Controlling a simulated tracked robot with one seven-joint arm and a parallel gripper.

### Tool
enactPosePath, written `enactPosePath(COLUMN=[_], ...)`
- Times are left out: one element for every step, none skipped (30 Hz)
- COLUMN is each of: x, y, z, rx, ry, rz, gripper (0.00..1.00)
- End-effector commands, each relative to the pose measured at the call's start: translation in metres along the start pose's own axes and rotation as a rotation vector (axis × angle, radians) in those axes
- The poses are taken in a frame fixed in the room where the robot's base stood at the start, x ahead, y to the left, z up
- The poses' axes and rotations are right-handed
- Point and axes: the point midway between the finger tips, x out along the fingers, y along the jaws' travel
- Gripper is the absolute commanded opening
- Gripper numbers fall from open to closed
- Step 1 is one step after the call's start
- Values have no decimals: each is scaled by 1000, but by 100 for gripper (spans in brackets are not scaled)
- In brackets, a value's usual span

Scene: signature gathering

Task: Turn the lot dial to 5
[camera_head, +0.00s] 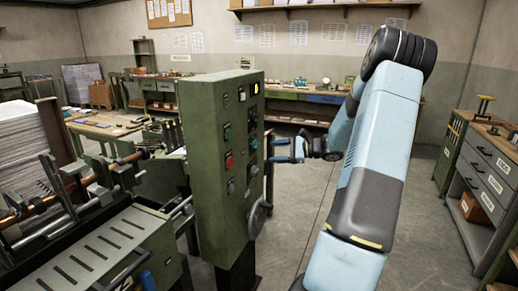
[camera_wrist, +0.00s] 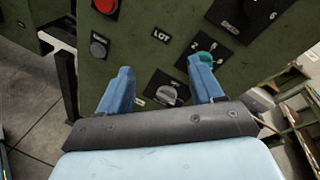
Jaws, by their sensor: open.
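My gripper (camera_head: 278,150) is open, with its two blue fingers pointing at the controls on the green panel cabinet (camera_head: 215,150). In the wrist view the fingers of my gripper (camera_wrist: 162,66) are spread apart in front of the panel face. A grey knob (camera_wrist: 168,95) on a dark plate shows between them, near the right finger. A teal-green knob (camera_wrist: 206,57) on a black numbered plate is partly hidden behind the right fingertip. I cannot tell any dial's setting or whether a finger touches a knob.
A press (camera_head: 90,220) stands left, drawers (camera_head: 490,170) right. Open floor (camera_head: 300,200) lies between.

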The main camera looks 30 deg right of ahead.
Motion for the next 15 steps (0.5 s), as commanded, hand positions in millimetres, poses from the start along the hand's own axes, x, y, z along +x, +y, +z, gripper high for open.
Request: enactPosePath(x=[-11, -17, -24, -29, -33, -38, -41, -44, -47, -48, -48, -47, -46, -44, -40], y=[-6, -9, -14, -16, -18, -21, -23, -24, -26, -27, -27, -28, -29, -30, -30], z=[-15, -22, -30, -35, -40, -46, -49, -52, -54, -56, -57, -58, -58, -58, -58], rx=[32, 47, 65, 77, 88, 100, 107, 113, 119, 122, 124, 126, 127, 128, 128], ry=[-12, -18, -26, -30, -35, -40, -43, -46, -50, -51, -53, -54, -55, -55, -55], rz=[-54, -83, -118, -142, -164, -187, -203, -216, -229, -236, -241, -245, -247, -248, -248], gripper=[66, 66, 66, 66, 66, 66, 66, 66, 66, 66, 66, 66, 66, 66, 66])
